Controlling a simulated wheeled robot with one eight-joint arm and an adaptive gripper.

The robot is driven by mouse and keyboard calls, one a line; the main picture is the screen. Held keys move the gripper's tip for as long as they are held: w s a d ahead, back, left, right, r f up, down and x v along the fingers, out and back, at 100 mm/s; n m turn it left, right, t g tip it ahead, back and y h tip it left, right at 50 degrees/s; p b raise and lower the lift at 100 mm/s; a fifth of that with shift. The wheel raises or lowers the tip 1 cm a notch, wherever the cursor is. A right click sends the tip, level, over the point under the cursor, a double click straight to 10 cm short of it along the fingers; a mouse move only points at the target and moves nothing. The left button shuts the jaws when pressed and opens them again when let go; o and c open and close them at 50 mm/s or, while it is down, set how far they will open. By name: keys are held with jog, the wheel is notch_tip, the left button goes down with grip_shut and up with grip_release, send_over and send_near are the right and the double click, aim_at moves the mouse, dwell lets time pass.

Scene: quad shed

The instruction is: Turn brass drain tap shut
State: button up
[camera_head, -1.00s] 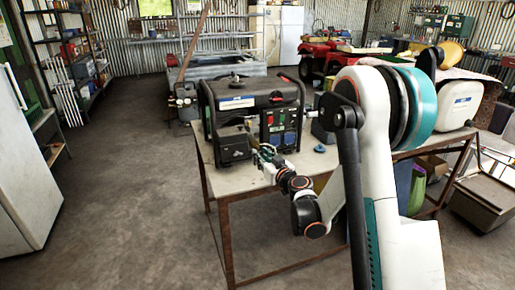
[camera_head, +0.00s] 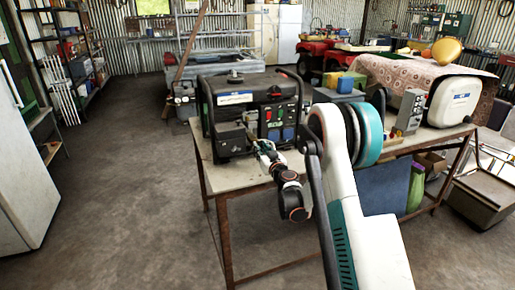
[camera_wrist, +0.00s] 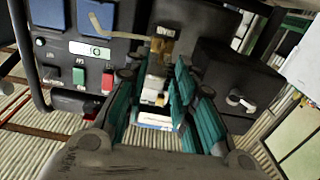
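A brass-coloured fitting (camera_wrist: 163,42), which looks like the drain tap, shows beyond my fingers in the wrist view. A pale metal part (camera_wrist: 154,82) lies just in front of it, between the fingers. My gripper (camera_wrist: 155,100) has teal fingers standing apart on either side of this part; I cannot tell whether they touch it. In the head view my gripper (camera_head: 263,150) is close to the front of the black generator (camera_head: 255,92), and the tap cannot be made out there.
The generator's switch panel (camera_wrist: 85,75) is left of my fingers in the wrist view. A black box with a knob (camera_wrist: 240,98) is to the right. The generator stands on a table (camera_head: 228,178) that also carries a white container (camera_head: 455,103). Floor at left is clear.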

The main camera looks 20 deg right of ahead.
jog(key=w+b, duration=0.1)
jog(key=w, duration=0.3)
jog(key=shift+w+a, duration=0.15)
jog(key=shift+w, duration=0.15)
grip_shut()
